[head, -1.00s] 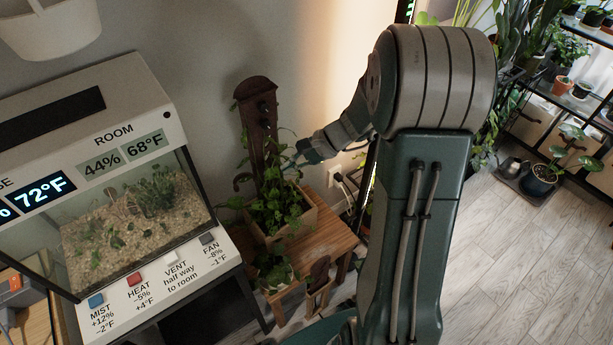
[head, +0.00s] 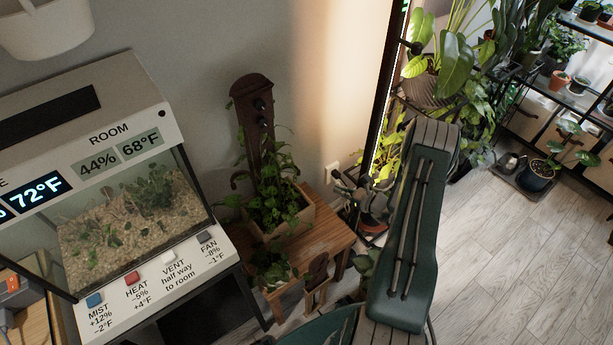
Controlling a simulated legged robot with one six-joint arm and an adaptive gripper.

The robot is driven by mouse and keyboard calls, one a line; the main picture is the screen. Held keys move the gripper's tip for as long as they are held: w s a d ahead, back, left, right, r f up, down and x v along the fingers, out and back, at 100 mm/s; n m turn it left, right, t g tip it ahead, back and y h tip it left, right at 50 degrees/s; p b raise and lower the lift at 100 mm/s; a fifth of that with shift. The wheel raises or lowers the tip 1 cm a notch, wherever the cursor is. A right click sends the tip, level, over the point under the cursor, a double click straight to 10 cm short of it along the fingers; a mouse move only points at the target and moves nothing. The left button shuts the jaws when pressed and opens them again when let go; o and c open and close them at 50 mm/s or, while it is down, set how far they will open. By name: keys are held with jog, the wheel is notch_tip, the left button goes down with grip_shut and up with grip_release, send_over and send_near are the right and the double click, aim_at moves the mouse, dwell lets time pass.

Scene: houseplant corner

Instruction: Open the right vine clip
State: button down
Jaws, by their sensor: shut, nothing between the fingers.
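A dark brown wooden plank (head: 250,100) with a rounded top stands upright behind a leafy vine (head: 275,190) in a wooden planter box (head: 296,222). Small dark round fittings (head: 262,106) sit on its upper front. A dark curved piece (head: 238,182) shows at its lower left. The right vine clip cannot be made out clearly among the leaves, nor whether it is open. My gripper (head: 343,183) appears small and grey to the right of the planter, near the wall outlet, apart from the vine. It looks shut and empty; my upper arm hides part of the forearm.
The planter stands on a small wooden table (head: 325,243). A glass terrarium (head: 130,205) with labelled buttons is at the left. Plants and a lit strip (head: 385,110) stand behind my arm.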

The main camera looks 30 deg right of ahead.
jog(key=x, duration=1.4)
